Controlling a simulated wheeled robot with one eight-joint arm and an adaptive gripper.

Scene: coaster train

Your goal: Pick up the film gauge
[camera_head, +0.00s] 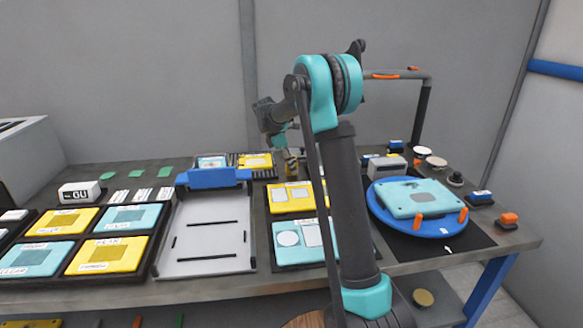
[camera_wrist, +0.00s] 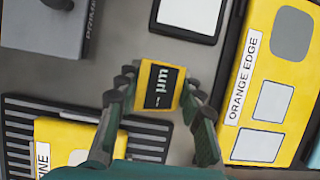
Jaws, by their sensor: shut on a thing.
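The film gauge (camera_wrist: 162,87) looks like a small yellow block with a black label and white lettering. It sits between the two fingers of my gripper (camera_wrist: 160,96) in the wrist view, which are shut on its sides. In the head view my gripper (camera_head: 290,153) is over the back middle of the table, with a small yellowish piece (camera_head: 291,164) at its tip. Whether the gauge touches the table is hard to tell.
A yellow panel labelled ORANGE EDGE (camera_wrist: 268,80) lies close right of the gauge. A dark slatted rack (camera_wrist: 20,135) holds another yellow panel. A grey tray (camera_head: 205,268), a blue turntable (camera_head: 383,213) with a teal plate, and several small items crowd the table.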

